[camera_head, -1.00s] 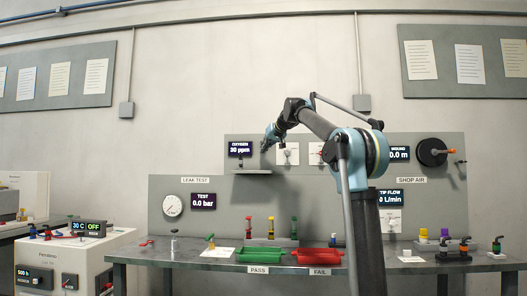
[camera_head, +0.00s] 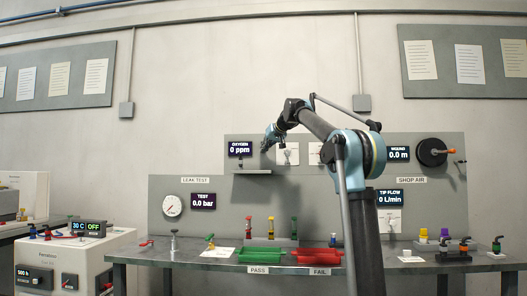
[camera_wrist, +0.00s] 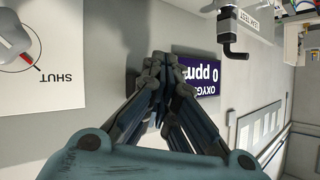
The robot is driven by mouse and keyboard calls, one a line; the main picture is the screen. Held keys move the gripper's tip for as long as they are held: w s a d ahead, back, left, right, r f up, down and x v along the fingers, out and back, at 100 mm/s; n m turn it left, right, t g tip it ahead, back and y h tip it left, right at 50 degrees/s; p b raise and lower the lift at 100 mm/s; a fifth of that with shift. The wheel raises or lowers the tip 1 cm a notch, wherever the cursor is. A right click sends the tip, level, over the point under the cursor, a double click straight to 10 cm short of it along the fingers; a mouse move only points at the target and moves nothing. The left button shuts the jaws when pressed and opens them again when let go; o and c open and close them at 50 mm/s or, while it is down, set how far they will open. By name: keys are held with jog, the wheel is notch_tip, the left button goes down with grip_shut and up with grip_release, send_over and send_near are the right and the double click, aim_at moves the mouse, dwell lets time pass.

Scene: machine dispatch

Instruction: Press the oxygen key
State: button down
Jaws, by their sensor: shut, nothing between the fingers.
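The oxygen display (camera_head: 240,149) is a dark panel on the grey backboard and reads 0 ppm. My gripper (camera_head: 265,147) is just right of the display, close to the backboard. In the wrist view my gripper (camera_wrist: 160,62) has its fingers together with nothing between them. A small dark block (camera_wrist: 131,80) shows beside the fingers. The oxygen key is not clearly visible; the fingers cover the spot beside the display, and I cannot tell whether they touch it.
A small shelf (camera_head: 252,172) juts out below my gripper. A valve card (camera_head: 288,153) is on its right; the wrist view shows a card marked SHUT (camera_wrist: 45,70). A dark hooked fitting (camera_wrist: 232,40) also sticks out there. Green (camera_head: 262,257) and red (camera_head: 318,258) trays stand on the bench.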

jog(key=shift+s, duration=0.95)
jog(key=s, duration=0.5)
jog(key=shift+a, duration=0.15)
dwell(0.3)
dwell(0.7)
jog(key=s+d+f+m+g+h, duration=0.1)
jog(key=s+d+f+g+h, duration=0.1)
jog(key=s+d+f, duration=0.7)
jog(key=s+d+f+m+g+h, duration=0.1)
jog(key=s+d+f, duration=0.8)
jog(key=s+f, duration=1.5)
jog(key=s+d+f+m+g+h, duration=0.2)
jog(key=s+d+f+g+h, duration=0.2)
jog(key=s+d+f, duration=0.5)
jog(key=s+f, duration=0.4)
jog(key=f, duration=0.6)
jog(key=s+f, duration=0.4)
jog(key=f, duration=0.6)
jog(key=shift+s+g, duration=0.25)
jog(key=shift+g, duration=0.15)
